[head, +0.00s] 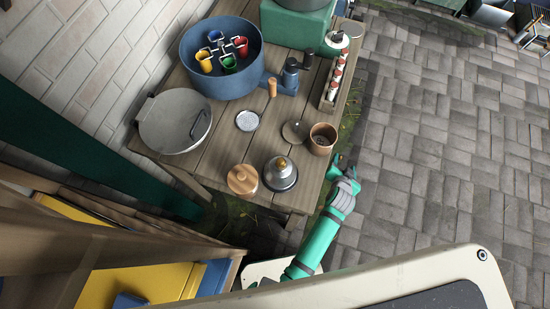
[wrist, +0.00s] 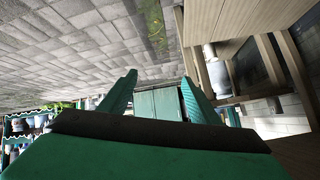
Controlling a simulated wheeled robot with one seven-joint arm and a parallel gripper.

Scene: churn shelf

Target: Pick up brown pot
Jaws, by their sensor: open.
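The brown pot (head: 323,138) stands upright near the right edge of the wooden table in the head view, with dark contents inside its rim. My green gripper (head: 343,168) is beyond the table's right edge, a little below and to the right of the pot in the picture, and apart from it. In the wrist view my gripper (wrist: 156,86) has its two fingers spread with nothing between them. I cannot make out the brown pot in the wrist view.
The wooden table (head: 213,154) also holds a wooden lidded jar (head: 242,179), a grey domed vessel (head: 280,175), a flat brown disc (head: 294,132), a blue tub (head: 235,83) and a rack of small bottles (head: 337,81). Open paving (head: 440,150) lies to the right.

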